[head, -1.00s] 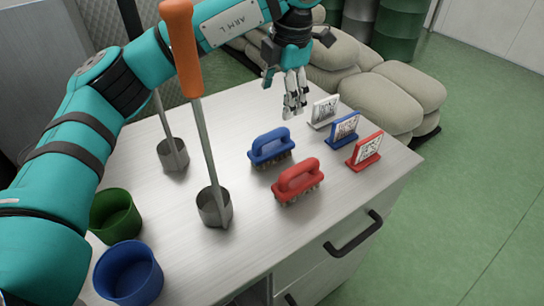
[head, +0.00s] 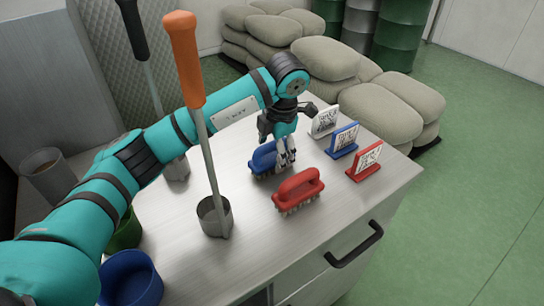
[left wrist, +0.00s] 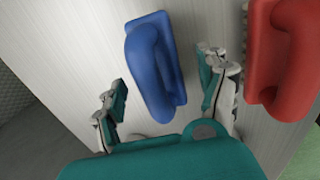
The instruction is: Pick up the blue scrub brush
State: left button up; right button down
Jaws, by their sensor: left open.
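The blue scrub brush (head: 262,157) stands bristles down on the worktop in the head view, partly hidden behind my left gripper. My left gripper (head: 285,158) is right over it, fingers pointing down. In the left wrist view the blue brush (left wrist: 154,65) shows its handle between and beyond the two open finger sides of the left gripper (left wrist: 165,90). The fingers look apart from it, and nothing is held. My right gripper is not in view.
A red scrub brush (head: 298,190) stands close beside the blue one. White (head: 324,121), blue (head: 342,140) and red (head: 365,161) cards stand behind. A blue pot (head: 130,280) is at front left.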

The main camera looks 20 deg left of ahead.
aim_at(272, 157)
pick_arm(q)
jog(key=shift+w+a+f, duration=0.1)
jog(key=shift+a+f, duration=0.05)
jog(key=shift+f, duration=0.8)
jog(key=shift+w+a+f, duration=0.1)
jog(key=shift+f, duration=0.8)
jog(key=c, duration=1.4)
